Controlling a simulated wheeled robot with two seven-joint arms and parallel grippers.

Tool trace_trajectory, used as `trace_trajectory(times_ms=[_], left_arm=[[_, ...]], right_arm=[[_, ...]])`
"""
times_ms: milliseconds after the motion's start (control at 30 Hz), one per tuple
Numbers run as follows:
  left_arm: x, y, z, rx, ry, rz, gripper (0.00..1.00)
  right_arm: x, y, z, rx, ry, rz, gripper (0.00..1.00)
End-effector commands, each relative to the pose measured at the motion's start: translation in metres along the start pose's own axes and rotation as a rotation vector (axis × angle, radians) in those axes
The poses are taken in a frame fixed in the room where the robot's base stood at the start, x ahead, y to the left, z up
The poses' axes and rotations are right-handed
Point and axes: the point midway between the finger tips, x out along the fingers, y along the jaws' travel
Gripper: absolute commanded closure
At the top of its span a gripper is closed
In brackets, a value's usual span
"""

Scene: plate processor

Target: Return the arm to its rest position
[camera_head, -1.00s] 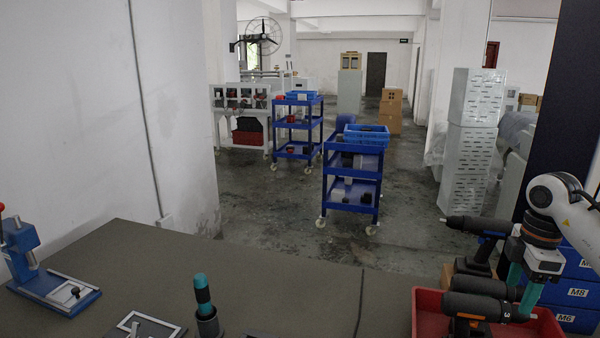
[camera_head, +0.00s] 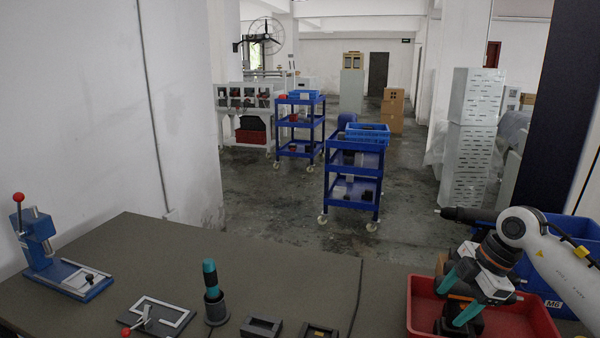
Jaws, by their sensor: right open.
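My right gripper (camera_head: 458,292) is at the right of the head view, with teal fingers spread apart and pointing down and left. It is over the red bin (camera_head: 535,318) on the grey table. A dark power tool (camera_head: 468,215) shows behind the gripper, partly hidden by it. Another dark shape lies in the bin below the fingers, and I cannot tell whether the fingers touch it. My left gripper is not in view.
A blue press (camera_head: 62,265) stands at the table's left. A fixture plate (camera_head: 160,316), a teal-handled tool in a holder (camera_head: 213,290) and dark blocks (camera_head: 262,328) sit along the front. Blue bins (camera_head: 570,235) stand at the right. The table's middle is clear.

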Motion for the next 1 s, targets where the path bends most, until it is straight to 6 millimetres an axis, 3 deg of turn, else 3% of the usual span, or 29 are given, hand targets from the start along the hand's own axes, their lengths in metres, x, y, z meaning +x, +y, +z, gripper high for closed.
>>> trace_trajectory(times_ms=[167, 300, 400, 500, 633, 767, 867, 1000], left_arm=[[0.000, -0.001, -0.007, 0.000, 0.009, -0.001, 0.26], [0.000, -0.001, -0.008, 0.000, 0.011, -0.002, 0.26], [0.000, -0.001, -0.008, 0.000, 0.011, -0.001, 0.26], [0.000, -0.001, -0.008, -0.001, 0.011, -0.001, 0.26], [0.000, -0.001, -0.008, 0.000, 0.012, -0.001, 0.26], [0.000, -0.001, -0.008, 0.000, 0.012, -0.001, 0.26], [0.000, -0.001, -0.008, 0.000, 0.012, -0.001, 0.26], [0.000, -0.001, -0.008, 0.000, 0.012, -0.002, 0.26]], right_arm=[[0.040, -0.001, 0.072, -0.187, -0.274, -0.101, 0.39], [0.059, 0.008, 0.157, -0.321, -0.632, -0.294, 0.39], [0.050, 0.013, 0.207, -0.323, -0.881, -0.500, 0.39], [0.031, 0.013, 0.232, -0.228, -1.064, -0.727, 0.39], [0.010, 0.010, 0.225, 0.023, -1.171, -1.013, 0.39], [0.012, 0.011, 0.183, 0.373, -1.106, -1.227, 0.39], [0.033, 0.025, 0.138, 0.665, -0.949, -1.300, 0.39], [0.086, 0.075, 0.079, 1.034, -0.622, -1.235, 0.39]])
